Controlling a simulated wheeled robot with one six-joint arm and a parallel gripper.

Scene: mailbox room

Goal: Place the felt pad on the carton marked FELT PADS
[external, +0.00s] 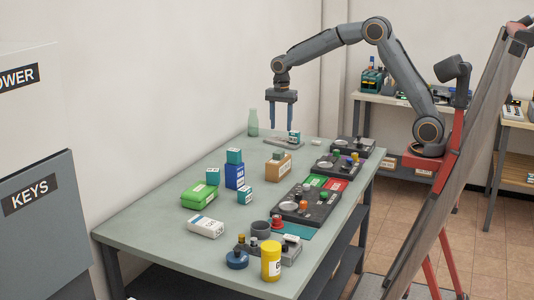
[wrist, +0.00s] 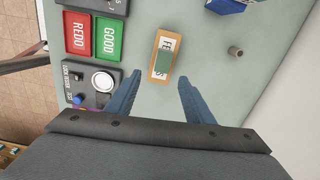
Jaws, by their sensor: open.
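A tan carton (wrist: 154,70) with a white label starting "FE" lies ahead of my gripper in the wrist view; the rest of the label is covered. A small green block (wrist: 164,61), which looks like the felt pad, rests on the carton across its label. In the external view the carton (external: 278,170) stands on the table with the green block (external: 278,154) on its top. My gripper (external: 281,123) is open and empty, raised above the far part of the table. Its two fingers (wrist: 151,88) show apart in the wrist view, and neither touches the block.
Red and green REDO and GOOD pads (wrist: 93,35) lie beside the carton. Several dark boards with knobs line the table's right side. A blue box (external: 235,177), a green box (external: 200,194) and a bottle (external: 253,123) stand on the table (external: 160,228). A small grey cylinder (wrist: 235,51) lies near the carton.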

